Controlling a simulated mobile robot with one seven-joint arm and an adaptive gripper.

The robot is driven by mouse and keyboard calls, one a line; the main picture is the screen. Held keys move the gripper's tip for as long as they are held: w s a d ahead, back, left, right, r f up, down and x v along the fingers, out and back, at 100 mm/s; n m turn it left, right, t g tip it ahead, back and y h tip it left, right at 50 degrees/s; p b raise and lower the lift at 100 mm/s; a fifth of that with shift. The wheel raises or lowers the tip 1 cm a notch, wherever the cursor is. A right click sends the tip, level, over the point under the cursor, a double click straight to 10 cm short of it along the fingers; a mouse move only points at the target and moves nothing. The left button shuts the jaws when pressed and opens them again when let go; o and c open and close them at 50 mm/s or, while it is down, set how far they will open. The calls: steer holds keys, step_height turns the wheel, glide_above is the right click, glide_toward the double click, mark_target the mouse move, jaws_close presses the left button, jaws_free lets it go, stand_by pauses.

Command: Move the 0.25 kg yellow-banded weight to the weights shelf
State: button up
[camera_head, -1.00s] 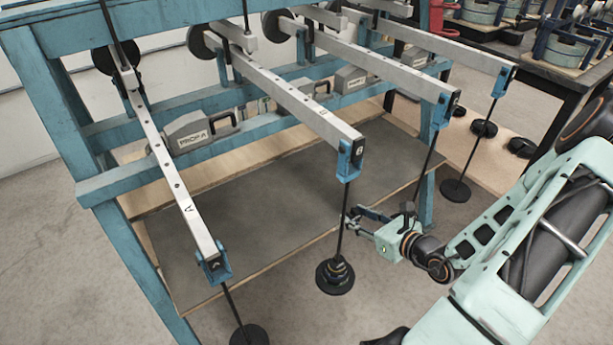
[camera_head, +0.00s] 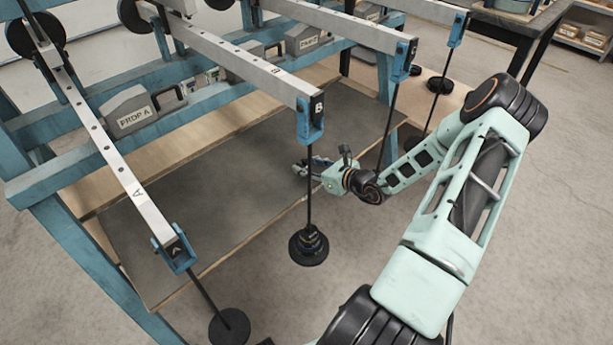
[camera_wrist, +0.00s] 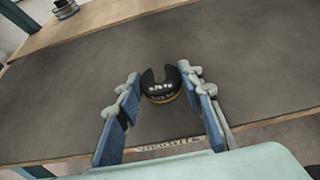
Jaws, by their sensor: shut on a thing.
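The weight (camera_wrist: 160,90) is a black slotted disc with a yellow band low on its side and pale lettering I cannot read. My gripper (camera_wrist: 161,76) is shut on it, and the slot faces away from me. In the head view my gripper (camera_head: 306,167) is over the grey-topped shelf (camera_head: 215,190), close to lever B's hanging rod; the weight is too small to make out there. In the wrist view the same grey shelf (camera_wrist: 255,90) lies below the weight, with small unreadable lettering along its wooden edge. I cannot tell the height above it.
Lever B's rod (camera_head: 309,195) hangs with stacked weights (camera_head: 308,246) in front of my gripper. Lever A's rod (camera_head: 206,290) is left, and other lever rods hang to the right. The grey shelf's visible middle is clear. A black item (camera_wrist: 65,8) lies at the far upper left.

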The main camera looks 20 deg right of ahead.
steer(key=shift+w+f, duration=0.4)
steer(key=shift+f, duration=0.05)
steer(key=shift+w+d+f+b, duration=0.1)
steer(key=shift+f+b, duration=0.55)
steer(key=shift+f, duration=0.9)
steer(key=shift+f, duration=0.2)
steer(key=o, duration=1.1)
steer(key=shift+o, duration=0.2)
steer(key=shift+r, duration=0.1)
steer(key=shift+d+r, duration=0.1)
steer(key=shift+r, duration=0.1)
steer(key=p+v, duration=0.3)
steer(key=v, duration=0.9)
